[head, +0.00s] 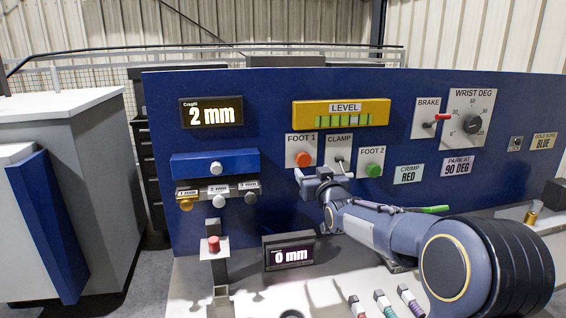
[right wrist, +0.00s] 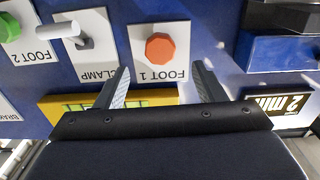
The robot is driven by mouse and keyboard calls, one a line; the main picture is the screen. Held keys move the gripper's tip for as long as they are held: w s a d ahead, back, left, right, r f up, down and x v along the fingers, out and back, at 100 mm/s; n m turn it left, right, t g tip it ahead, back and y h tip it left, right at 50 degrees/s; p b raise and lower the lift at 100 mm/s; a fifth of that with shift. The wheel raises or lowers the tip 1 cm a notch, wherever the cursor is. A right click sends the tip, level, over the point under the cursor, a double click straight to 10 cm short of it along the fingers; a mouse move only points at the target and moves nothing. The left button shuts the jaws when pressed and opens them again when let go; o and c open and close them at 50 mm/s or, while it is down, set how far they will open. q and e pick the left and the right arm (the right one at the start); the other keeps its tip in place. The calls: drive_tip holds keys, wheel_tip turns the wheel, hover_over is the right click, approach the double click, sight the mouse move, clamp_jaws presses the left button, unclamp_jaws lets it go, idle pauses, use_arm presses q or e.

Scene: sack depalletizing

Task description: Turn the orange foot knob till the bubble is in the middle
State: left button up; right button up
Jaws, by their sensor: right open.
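The orange foot knob (head: 303,159) sits on the white FOOT 1 plate of the blue panel. In the right wrist view the knob (right wrist: 160,48) is a faceted orange disc, seen upside down. My right gripper (head: 318,168) is open just below it; in the wrist view its fingertips (right wrist: 160,67) lie left and right of the knob, apart from it. I cannot tell whether they reach its depth. The yellow LEVEL gauge (head: 297,113) above has a green segmented window (head: 344,121); the bubble's place in it is too small to tell. My left gripper is not in view.
The CLAMP toggle (head: 339,161) and green FOOT 2 knob (head: 374,170) are close to the right. A small display (head: 289,254) reading 0 mm stands on the bench below.

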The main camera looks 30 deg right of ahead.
sight(305, 161)
drive_tip(key=p+x, duration=0.2)
drive_tip(key=x, duration=0.5)
drive_tip(key=shift+w+d, duration=0.1)
drive_tip(key=shift+w, duration=0.25)
drive_tip(key=shift+c, duration=0.4)
drive_tip(key=c, duration=0.9)
drive_tip(key=shift+f+n+b, duration=0.1)
drive_tip(key=shift+n+b, duration=0.4)
drive_tip(key=shift+b, duration=0.35)
drive_tip(key=n+b, duration=0.5)
drive_tip(key=shift+n, duration=0.4)
drive_tip(key=shift+n+b, duration=0.85)
drive_tip(key=shift+n, duration=0.55)
